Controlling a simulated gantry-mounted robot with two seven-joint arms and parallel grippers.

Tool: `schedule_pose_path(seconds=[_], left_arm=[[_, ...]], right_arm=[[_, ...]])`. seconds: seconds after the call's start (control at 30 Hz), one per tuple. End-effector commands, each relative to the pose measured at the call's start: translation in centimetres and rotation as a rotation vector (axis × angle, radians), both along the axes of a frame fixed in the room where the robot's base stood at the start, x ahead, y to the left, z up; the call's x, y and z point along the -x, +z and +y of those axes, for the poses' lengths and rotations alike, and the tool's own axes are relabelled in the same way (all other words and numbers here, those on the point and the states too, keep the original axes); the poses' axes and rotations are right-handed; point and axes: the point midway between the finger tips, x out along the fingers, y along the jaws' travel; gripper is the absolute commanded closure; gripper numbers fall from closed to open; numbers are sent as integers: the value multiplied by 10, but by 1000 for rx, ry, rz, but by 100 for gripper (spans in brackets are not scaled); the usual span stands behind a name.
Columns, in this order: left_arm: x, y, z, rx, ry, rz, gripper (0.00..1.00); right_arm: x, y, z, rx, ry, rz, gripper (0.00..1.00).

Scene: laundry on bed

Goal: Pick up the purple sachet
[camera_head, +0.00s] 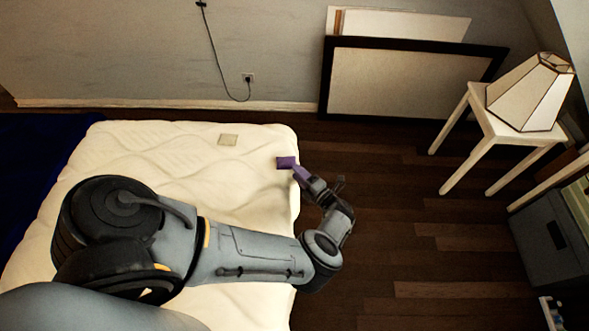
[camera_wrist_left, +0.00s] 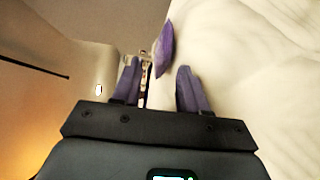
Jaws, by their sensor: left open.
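The purple sachet (camera_head: 286,162) lies at the right edge of the cream mattress (camera_head: 190,150), near its far right corner. My left gripper (camera_head: 296,171) is at the mattress edge, with its fingers just in front of the sachet. In the left wrist view the sachet (camera_wrist_left: 163,50) shows ahead of and between the two purple fingers of my left gripper (camera_wrist_left: 157,80). The fingers are apart with nothing held between them. Whether a finger touches the sachet cannot be told. My right gripper is not in view.
A dark wooden floor (camera_head: 400,230) is open to the right of the bed. A white side table (camera_head: 490,125) with a lamp (camera_head: 525,95) stands at the right.

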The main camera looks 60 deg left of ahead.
Motion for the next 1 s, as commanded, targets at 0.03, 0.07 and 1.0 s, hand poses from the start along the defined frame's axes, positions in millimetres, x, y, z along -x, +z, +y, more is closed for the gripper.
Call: schedule_pose_path(seconds=[0.03,0.07,1.0], left_arm=[[2,-1,5,-1,1,0,57],[2,-1,7,-1,0,0,57],[5,0,18,0,-1,0,85]], right_arm=[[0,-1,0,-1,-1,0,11],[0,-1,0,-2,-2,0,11],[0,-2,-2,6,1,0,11]])
